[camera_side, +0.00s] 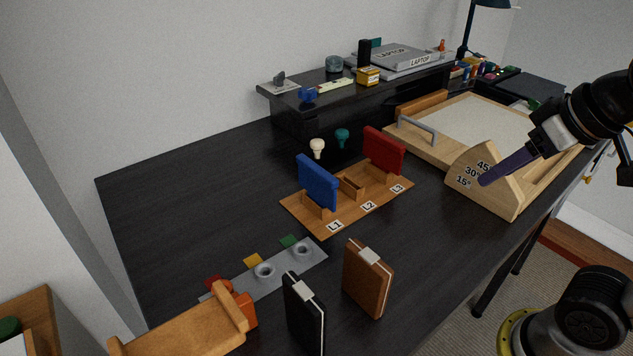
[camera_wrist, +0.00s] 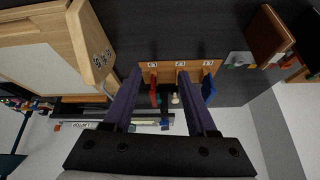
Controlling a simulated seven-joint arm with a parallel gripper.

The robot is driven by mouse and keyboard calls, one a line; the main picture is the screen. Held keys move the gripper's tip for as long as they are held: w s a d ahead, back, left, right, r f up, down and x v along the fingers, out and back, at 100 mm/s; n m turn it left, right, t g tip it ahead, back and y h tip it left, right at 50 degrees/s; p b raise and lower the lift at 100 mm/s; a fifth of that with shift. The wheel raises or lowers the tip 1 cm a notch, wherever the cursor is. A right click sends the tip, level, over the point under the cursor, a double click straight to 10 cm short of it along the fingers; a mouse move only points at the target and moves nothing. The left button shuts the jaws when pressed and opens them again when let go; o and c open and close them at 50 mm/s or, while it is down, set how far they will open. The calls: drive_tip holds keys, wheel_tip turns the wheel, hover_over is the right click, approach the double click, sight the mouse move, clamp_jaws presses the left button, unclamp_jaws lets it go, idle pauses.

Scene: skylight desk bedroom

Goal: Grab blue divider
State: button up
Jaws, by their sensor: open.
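The blue divider (camera_side: 318,182) stands upright in the L1 slot of a wooden holder (camera_side: 350,213) on the dark desk. It also shows in the wrist view (camera_wrist: 208,88), just right of my right-hand finger, at the holder's right end. A red divider (camera_side: 384,150) stands in the L3 slot, and the middle L2 slot looks empty. My gripper (camera_wrist: 160,72) is open with two purple fingers and nothing between them. In the side view, its purple finger (camera_side: 508,166) is raised at the right, over the angled wooden block and well away from the blue divider.
A wooden block marked with angles (camera_side: 488,180) and a wooden tray board (camera_side: 440,148) lie right of the holder. A black book (camera_side: 303,315) and a brown book (camera_side: 366,280) stand in front. A grey strip (camera_side: 280,270) lies front left. Two small knobs stand behind.

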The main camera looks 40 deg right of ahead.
drive_tip(key=w+a+r, duration=0.2)
drive_tip(key=w+r, duration=0.3)
drive_tip(key=w, duration=0.2)
drive_tip(key=n+g, duration=0.2)
hover_over(319, 169)
drive_tip(key=s, duration=0.4)
wheel_tip(319, 169, down, 3)
drive_tip(key=x, duration=0.7)
drive_tip(key=shift+w, duration=0.15)
drive_tip(key=shift+x, duration=2.75)
drive_tip(key=shift+a+f, duration=0.15)
drive_tip(key=shift+f, duration=0.05)
clamp_jaws()
